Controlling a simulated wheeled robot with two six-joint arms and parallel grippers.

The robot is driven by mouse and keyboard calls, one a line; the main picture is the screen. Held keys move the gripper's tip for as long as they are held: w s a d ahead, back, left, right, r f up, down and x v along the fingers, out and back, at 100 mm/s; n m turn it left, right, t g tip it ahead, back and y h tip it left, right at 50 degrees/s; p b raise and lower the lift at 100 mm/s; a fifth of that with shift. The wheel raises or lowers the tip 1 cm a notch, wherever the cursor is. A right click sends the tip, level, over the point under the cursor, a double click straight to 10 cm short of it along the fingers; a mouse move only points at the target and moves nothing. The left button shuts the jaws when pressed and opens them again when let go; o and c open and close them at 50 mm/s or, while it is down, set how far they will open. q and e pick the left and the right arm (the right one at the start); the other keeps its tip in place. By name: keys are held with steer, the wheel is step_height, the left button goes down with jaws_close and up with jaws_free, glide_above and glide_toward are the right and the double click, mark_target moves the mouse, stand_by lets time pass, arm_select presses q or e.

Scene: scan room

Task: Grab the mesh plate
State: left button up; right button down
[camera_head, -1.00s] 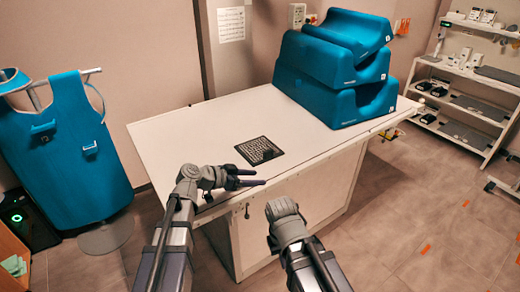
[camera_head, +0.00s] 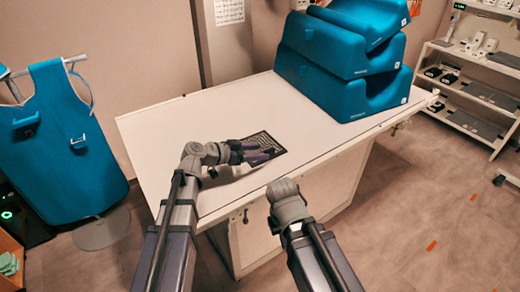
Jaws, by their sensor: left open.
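The mesh plate (camera_head: 266,142) is a small black square with a light grid pattern, lying flat on the white table (camera_head: 190,115). My left gripper (camera_head: 262,152) is open at the plate's left and near side. Its fingers overlap the plate in the picture and hide part of it; I cannot tell whether they touch it. My right arm (camera_head: 290,205) is in front of the table's near edge, and its gripper fingers do not show.
Blue foam cushions (camera_head: 345,85) are stacked at the table's back right. A blue apron (camera_head: 65,140) hangs at the left. A shelf rack (camera_head: 470,90) stands at the right. The table's left part is clear.

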mark_target(266, 151)
arm_select(q)
steer(key=shift+b+x, duration=0.9)
steer(key=shift+x, duration=2)
jaws_close()
